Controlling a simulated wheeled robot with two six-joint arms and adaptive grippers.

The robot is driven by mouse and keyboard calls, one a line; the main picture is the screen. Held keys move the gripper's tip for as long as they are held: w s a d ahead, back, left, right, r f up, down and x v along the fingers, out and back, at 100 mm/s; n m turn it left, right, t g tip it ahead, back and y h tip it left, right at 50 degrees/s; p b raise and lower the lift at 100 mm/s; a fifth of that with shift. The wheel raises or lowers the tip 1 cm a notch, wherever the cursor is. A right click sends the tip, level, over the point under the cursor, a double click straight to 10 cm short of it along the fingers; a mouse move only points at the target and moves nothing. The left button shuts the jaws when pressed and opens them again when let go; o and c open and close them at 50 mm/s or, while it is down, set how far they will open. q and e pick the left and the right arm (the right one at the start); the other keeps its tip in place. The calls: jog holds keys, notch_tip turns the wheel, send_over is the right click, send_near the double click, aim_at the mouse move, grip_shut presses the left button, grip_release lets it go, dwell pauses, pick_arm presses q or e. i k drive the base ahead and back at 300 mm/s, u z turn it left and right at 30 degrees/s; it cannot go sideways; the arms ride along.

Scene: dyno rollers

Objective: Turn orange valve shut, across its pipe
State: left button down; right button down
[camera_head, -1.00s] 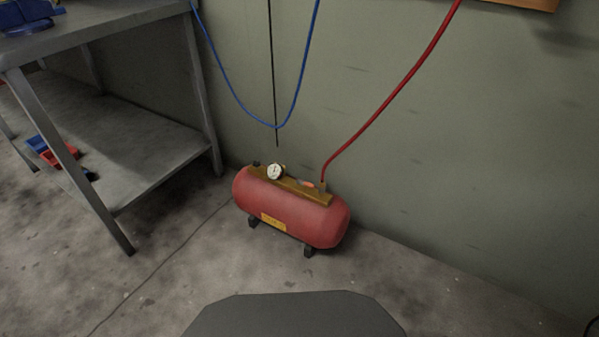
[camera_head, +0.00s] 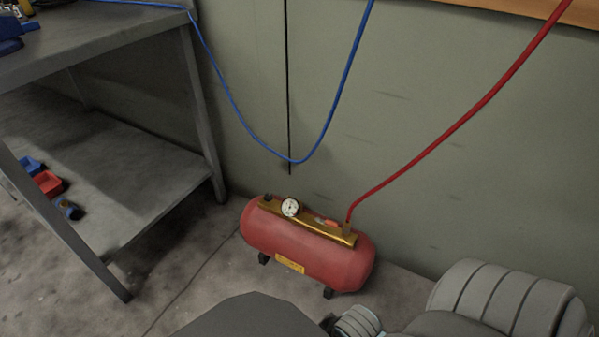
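The orange valve (camera_head: 327,222) is a small orange handle on the brass-coloured top plate of the red air tank (camera_head: 305,250). It sits between the round white gauge (camera_head: 290,207) and the foot of the red hose (camera_head: 440,137). The handle appears to lie roughly along the plate, but it is too small to tell its exact angle to the pipe. Grey links of my own arm show at the bottom right, in front of the tank. Neither gripper's fingers can be seen.
A grey metal workbench (camera_head: 95,45) with a lower shelf stands at the left. A blue hose (camera_head: 235,112) hangs in a loop above the tank. The wall is close behind. Open floor lies left of the tank.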

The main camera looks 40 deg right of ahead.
aim_at(331, 223)
jog(key=z, duration=0.3)
jog(key=i, duration=0.95)
jog(key=z, duration=0.75)
